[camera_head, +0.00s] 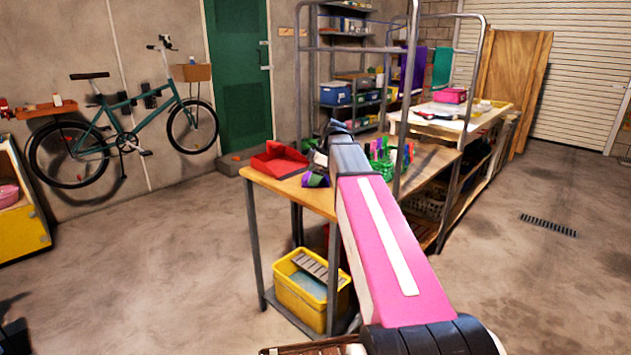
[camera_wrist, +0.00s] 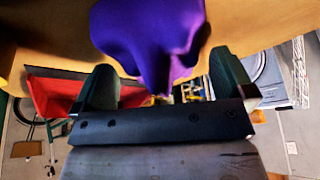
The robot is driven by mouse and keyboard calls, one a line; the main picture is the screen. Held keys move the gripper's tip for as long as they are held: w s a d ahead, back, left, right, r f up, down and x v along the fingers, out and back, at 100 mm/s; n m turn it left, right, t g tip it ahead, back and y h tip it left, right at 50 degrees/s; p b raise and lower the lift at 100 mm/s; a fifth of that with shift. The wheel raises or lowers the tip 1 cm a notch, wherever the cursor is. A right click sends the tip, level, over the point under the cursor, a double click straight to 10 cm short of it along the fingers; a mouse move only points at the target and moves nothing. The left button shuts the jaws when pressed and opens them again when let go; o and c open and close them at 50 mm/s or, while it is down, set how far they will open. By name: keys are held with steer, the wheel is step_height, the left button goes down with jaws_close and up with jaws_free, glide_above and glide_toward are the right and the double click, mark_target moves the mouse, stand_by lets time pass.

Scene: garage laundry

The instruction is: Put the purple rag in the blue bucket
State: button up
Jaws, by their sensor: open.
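The purple rag (camera_head: 316,181) lies crumpled on the wooden worktable, partly hidden by my gripper (camera_head: 322,150). In the wrist view the purple rag (camera_wrist: 150,30) fills the upper middle, and its narrow end reaches between the two dark fingers of my gripper (camera_wrist: 164,68). The fingers are apart, one on each side of it. I cannot tell whether they touch it. I cannot make out a blue bucket for certain. A blue bin (camera_head: 335,94) stands on the back shelf.
A red dustpan-like tray (camera_head: 277,160) lies left of the rag, and a green basket (camera_head: 381,164) stands to the right. A yellow tub (camera_head: 296,307) is under the table. Purple cloth (camera_head: 413,70) hangs on the rack.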

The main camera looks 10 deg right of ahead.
steer(key=shift+f, duration=0.25)
steer(key=c, duration=0.9)
steer(key=shift+r, duration=0.1)
